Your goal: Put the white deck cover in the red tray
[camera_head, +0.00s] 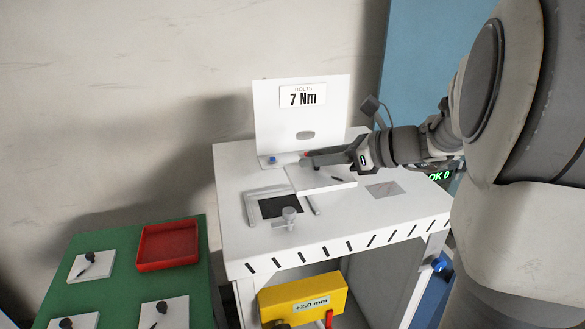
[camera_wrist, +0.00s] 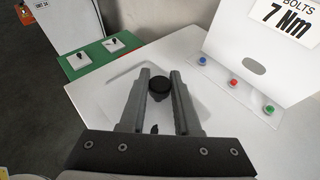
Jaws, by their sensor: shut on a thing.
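The white deck cover (camera_head: 325,182), a flat white plate, is under my gripper (camera_head: 309,157) in the head view. It is off to the upper right of a dark opening (camera_head: 283,206) in the white table. In the wrist view a round black knob (camera_wrist: 160,84) sits between the fingers of my gripper (camera_wrist: 161,76), which is shut on it. I cannot tell how far the cover is above the table.
Three white plates with black knobs lie on the green table, one (camera_head: 92,266) left of the tray. A grey fitting (camera_head: 289,217) stands near the opening. An upright white panel (camera_head: 268,120) marked 7 Nm rises behind. A yellow box (camera_head: 303,299) is below the white tabletop (camera_head: 400,215).

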